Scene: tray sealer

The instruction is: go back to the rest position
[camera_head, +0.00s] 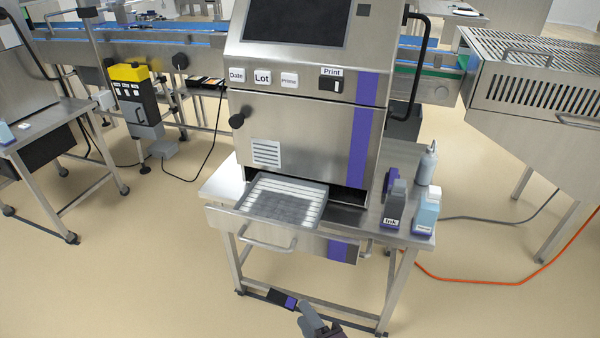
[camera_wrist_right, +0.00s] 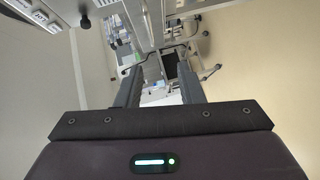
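My right gripper (camera_head: 306,312) is at the bottom of the head view, low in front of the printer table. In the right wrist view its two grey fingers (camera_wrist_right: 161,90) stand apart, with nothing clearly held between them. A dark block with a purple band (camera_head: 282,298) shows just beyond the fingertips in the head view. I cannot tell whether it touches the gripper. My left gripper is not in view.
The steel printer (camera_head: 305,115) stands on a steel table (camera_head: 225,183), with a tray (camera_head: 318,188) at its front. Ink bottles (camera_head: 392,210) stand at the table's right. An orange cable (camera_head: 490,282) crosses the floor at right. Floor is clear at the lower left.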

